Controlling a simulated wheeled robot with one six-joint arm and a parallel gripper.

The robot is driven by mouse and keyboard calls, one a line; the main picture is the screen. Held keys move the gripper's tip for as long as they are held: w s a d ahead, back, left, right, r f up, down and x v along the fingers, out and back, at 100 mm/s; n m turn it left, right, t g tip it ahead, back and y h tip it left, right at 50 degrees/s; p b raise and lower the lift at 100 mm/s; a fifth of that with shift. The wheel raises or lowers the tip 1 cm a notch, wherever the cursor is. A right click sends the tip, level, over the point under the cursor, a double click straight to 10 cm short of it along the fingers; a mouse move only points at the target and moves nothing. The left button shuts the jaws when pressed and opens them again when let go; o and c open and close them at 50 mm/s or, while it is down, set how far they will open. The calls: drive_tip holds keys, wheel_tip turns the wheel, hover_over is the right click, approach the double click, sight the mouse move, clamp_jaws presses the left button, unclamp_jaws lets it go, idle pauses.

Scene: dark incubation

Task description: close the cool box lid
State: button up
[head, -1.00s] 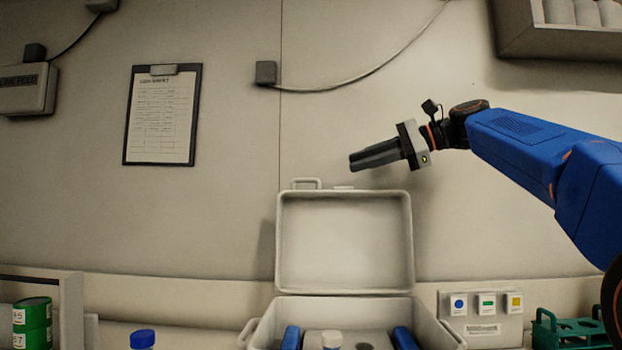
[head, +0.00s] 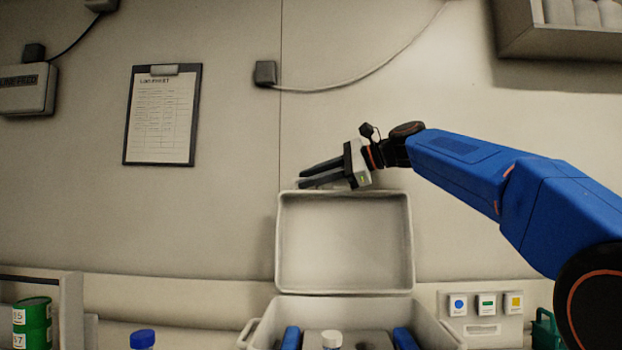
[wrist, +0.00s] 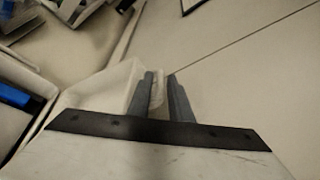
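The cool box (head: 437,328) stands open at the bottom centre of the head view. Its pale lid (head: 343,242) is upright at the back, inner face toward me. My gripper (head: 300,178) is at the lid's top left edge, fingers pointing left. A gap shows between the fingers, so it is open. The gripper mostly hides the small lid handle (head: 297,184). In the wrist view my gripper (wrist: 161,75) has a pale piece, likely the handle, showing between its fingers, next to the lid (wrist: 100,88). I cannot tell whether they touch it.
Blue packs (head: 291,338) and a white-capped bottle (head: 332,340) are in the box. A blue-capped bottle (head: 143,340) and green containers (head: 33,325) stand left. A clipboard (head: 163,115) hangs on the wall behind.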

clamp_jaws()
drive_tip(key=shift+s, duration=0.1)
